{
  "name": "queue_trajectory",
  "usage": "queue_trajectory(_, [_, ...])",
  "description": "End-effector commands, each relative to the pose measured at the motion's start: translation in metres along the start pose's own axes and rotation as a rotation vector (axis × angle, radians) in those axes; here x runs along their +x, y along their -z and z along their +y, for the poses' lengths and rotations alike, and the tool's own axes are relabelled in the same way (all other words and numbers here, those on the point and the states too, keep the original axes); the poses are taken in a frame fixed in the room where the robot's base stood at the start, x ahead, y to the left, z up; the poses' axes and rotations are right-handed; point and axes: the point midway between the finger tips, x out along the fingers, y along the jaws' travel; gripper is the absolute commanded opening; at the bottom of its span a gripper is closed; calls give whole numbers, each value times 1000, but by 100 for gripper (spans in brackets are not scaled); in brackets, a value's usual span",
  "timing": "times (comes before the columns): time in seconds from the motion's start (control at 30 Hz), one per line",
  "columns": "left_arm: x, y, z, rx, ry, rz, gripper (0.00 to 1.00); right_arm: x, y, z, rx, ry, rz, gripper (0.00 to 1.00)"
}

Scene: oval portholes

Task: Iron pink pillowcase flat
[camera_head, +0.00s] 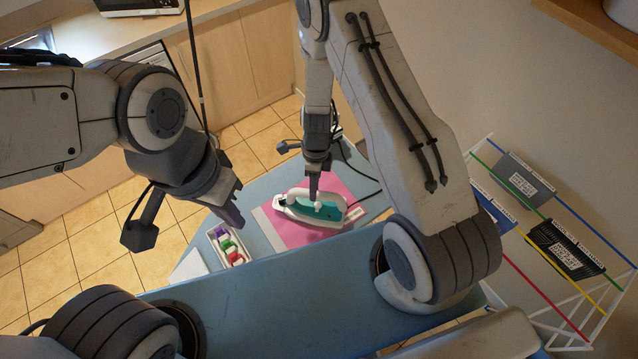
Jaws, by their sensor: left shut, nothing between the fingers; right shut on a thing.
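The pink pillowcase (349,190) lies on the blue ironing surface (262,190). A teal and white iron (330,211) is over the pillowcase; I cannot tell whether its sole touches the cloth. My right gripper (316,198) is above the iron and shut on its white handle. The iron and gripper hide part of the pillowcase. My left gripper (236,222) is shut and empty, to the left of the iron and near a small white tray (243,259).
The tray holds several small coloured items. A dark cord (365,197) runs by the iron. A drying rack (577,282) with hanging items stands at the right. Wooden cabinets (240,62) line the back, with tiled floor (90,250) at the left.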

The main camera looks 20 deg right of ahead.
Motion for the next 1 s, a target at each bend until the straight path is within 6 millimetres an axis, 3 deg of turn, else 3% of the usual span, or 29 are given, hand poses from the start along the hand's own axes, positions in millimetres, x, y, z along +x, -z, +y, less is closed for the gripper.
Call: queue_trajectory(1.0, [0, 0, 0, 0, 0, 0, 0, 8, -39, 36, -2, -1, 0, 0])
